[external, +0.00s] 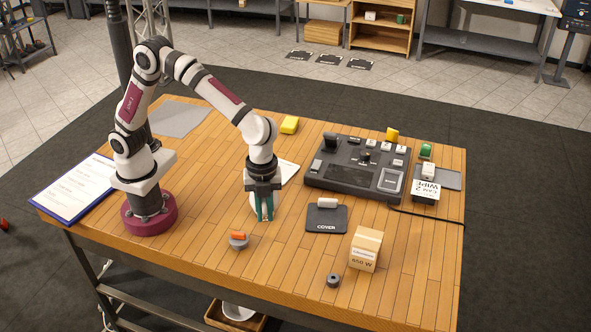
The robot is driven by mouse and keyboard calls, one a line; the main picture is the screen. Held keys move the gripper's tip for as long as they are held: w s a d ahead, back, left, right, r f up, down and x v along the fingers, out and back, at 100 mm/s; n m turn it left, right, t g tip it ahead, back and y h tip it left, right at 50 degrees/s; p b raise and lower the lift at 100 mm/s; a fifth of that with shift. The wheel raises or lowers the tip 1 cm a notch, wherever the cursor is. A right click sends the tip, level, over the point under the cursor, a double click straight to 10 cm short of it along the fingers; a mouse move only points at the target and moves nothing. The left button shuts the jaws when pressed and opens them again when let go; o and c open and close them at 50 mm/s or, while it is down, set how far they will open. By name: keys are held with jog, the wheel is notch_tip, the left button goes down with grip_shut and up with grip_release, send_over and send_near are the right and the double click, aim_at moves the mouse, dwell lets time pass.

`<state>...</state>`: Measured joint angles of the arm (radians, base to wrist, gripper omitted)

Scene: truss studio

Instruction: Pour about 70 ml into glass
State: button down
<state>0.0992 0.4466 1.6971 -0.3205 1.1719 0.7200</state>
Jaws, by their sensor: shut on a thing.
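My gripper (265,207) points straight down over the middle of the wooden table, low near its surface. Its teal fingers are closed on a whitish object (252,201), mostly hidden by the fingers, so I cannot tell what it is. I can make out no glass and no pouring vessel on the table. A small grey round piece with an orange block (238,237) on it sits just in front and left of my gripper.
A black control panel (335,179) stands at the back right. A dark COVER pad (326,219) with a white piece, a cardboard box (365,249) and a dark ring (333,280) lie right of my gripper.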

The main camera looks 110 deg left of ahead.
notch_tip(320, 180, down, 13)
jog(key=shift+f, duration=0.1)
jog(key=shift+a, duration=0.1)
dwell(0.4)
jog(key=shift+s+a+r+t+h, duration=0.2)
jog(key=shift+a+r+t+h, duration=0.15)
jog(key=shift+r+h, duration=0.25)
jog(key=shift+s+a+r+t+h, duration=0.15)
jog(key=shift+a+r+t+h, duration=0.1)
jog(key=shift+a+r+h, duration=0.35)
jog(key=shift+s+a+r+t+h, duration=0.35)
jog(key=shift+a+r+t+h, duration=0.25)
jog(key=shift+r+h, duration=0.55)
jog(key=shift+s+a+r+t+h, duration=0.4)
jog(key=shift+a+r+h, duration=0.35)
jog(key=shift+r+h, duration=0.35)
jog(key=shift+s+a+r+t+h, duration=0.35)
jog(key=shift+a+r+t+h, duration=0.25)
jog(key=shift+r+h, duration=0.55)
jog(key=shift+s+a+r+t+h, duration=0.1)
jog(key=shift+a+r+t+h, duration=0.25)
jog(key=shift+r+h, duration=0.35)
jog(key=shift+s+a+r+h, duration=0.1)
jog(key=shift+a+r+h, duration=0.1)
jog(key=shift+r+h, duration=0.1)
jog(key=shift+a+r, duration=0.1)
jog(key=shift+r, duration=0.05)
